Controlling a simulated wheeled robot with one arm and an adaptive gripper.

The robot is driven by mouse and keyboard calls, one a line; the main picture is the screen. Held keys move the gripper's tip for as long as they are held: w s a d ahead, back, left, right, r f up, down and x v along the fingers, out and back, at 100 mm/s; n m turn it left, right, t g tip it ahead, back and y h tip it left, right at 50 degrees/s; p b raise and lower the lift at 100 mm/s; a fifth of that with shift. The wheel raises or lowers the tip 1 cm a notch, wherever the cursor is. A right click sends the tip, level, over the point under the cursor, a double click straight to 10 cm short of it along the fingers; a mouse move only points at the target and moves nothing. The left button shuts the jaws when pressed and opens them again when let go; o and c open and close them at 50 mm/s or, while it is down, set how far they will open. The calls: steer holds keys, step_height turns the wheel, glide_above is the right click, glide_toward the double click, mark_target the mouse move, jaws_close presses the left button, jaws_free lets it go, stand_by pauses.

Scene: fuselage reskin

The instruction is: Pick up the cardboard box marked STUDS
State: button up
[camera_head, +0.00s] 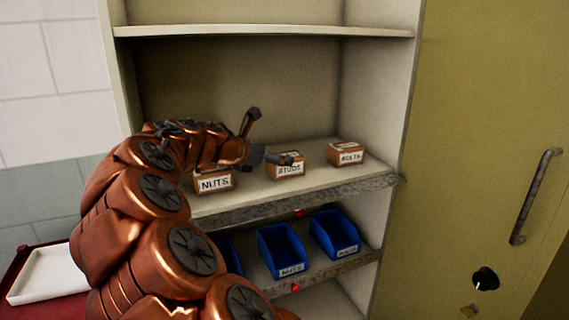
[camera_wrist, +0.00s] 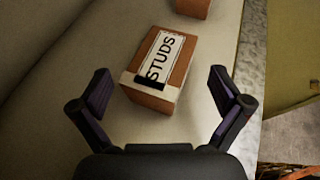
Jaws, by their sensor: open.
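The cardboard box marked STUDS (camera_head: 286,170) sits on the middle shelf, between two similar boxes. In the wrist view the STUDS box (camera_wrist: 162,68) lies ahead of my gripper, in line with the gap between its fingers, its label facing up toward the camera. My gripper (camera_wrist: 160,85) is open and empty, with one finger on each side of the view. In the head view my gripper (camera_head: 270,138) is beside and above the STUDS box, with one finger overlapping the box's top in the picture. I cannot tell whether it touches.
A NUTS box (camera_head: 214,182) stands to the left and a box marked BOLTS (camera_head: 346,154) to the right on the same shelf (camera_head: 325,180). Blue bins (camera_head: 283,250) fill the shelf below. A white tray (camera_head: 48,275) is at the lower left. A yellow-green door (camera_head: 480,130) is at right.

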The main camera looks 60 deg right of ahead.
steer(key=shift+x, duration=1.45)
steer(key=shift+c, duration=0.3)
steer(key=c, duration=1.7)
